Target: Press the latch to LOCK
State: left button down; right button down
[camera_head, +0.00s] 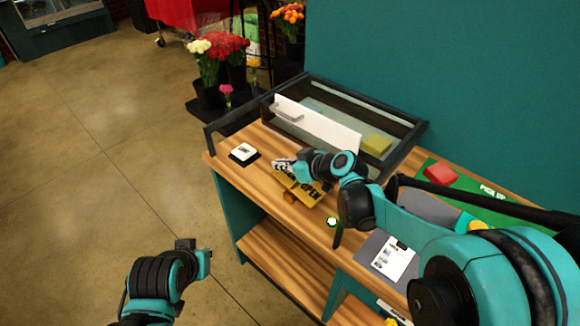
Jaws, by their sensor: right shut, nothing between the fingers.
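A yellow plate (308,194) with the word OPEN lies on the wooden counter and appears to be the latch's label. A small orange-brown piece (290,198) sits at its front edge. Any LOCK marking and the latch's other parts are hidden or too small to tell. My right gripper (282,166) is shut and empty, over or beside the far left part of the yellow plate. I cannot tell whether it touches. My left gripper (193,246) is in front of the counter, over the floor, clear of the latch; its fingers are not clear.
A dark-framed glass case (410,128) with a white panel (320,128) and a yellow block (376,144) stands behind. A white-topped button (243,152) sits at left. At right are a green PICK UP mat (480,205), a red block (440,174) and a white card (393,260).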

jog(key=shift+w+a+f+b, duration=0.1)
jog(key=shift+f+b, duration=0.1)
jog(key=shift+f, duration=0.4)
jog(key=shift+w+a+f+b, duration=0.1)
jog(key=shift+f+b, duration=0.05)
jog(key=shift+f, duration=0.4)
